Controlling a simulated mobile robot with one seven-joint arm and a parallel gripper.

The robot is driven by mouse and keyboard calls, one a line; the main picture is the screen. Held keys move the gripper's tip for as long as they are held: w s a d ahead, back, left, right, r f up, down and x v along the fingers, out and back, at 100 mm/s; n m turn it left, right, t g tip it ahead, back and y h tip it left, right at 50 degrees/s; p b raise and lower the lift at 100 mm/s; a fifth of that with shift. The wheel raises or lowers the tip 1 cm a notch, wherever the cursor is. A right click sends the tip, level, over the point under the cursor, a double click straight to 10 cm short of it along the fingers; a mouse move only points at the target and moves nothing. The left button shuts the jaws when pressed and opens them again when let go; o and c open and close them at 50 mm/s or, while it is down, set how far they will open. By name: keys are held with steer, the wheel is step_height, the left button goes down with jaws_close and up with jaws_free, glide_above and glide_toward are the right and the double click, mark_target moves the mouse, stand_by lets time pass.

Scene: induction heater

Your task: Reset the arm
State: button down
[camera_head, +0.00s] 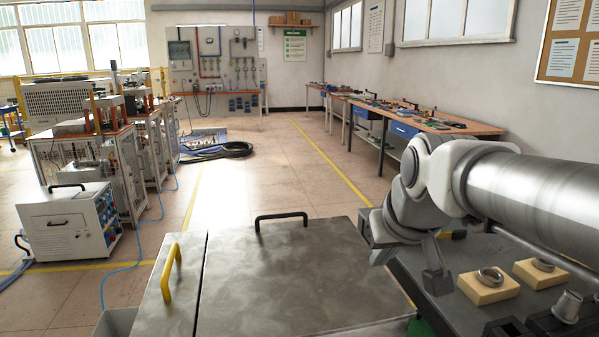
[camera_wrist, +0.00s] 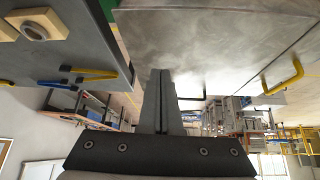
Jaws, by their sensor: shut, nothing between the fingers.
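My gripper (camera_head: 437,282) hangs over the gap between the metal-topped cabinet and the dark work table, at the right of the head view. Its fingers point down. In the wrist view, where the room appears upside down, its two fingers (camera_wrist: 161,78) are pressed together with nothing between them. My arm reaches in from the right edge of the head view and bends at the wrist.
The cabinet (camera_head: 310,285) has a black handle (camera_head: 281,217) and a yellow handle (camera_head: 170,272). The dark table (camera_head: 450,312) bears wooden blocks (camera_head: 488,291) with metal rings. A white unit (camera_head: 68,225) stands at left. Benches (camera_head: 430,125) line the right wall. The middle floor is open.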

steer(key=s+d+f+m, duration=0.1)
steer(key=s+f, duration=0.2)
steer(key=s, duration=0.4)
steer(key=s+f, duration=0.3)
steer(key=s, duration=0.4)
step_height(320, 180, up, 18)
steer(key=g+p, duration=0.1)
steer(key=p, duration=1.7)
steer(key=shift+d, duration=0.15)
steer(key=shift+s+f, duration=0.1)
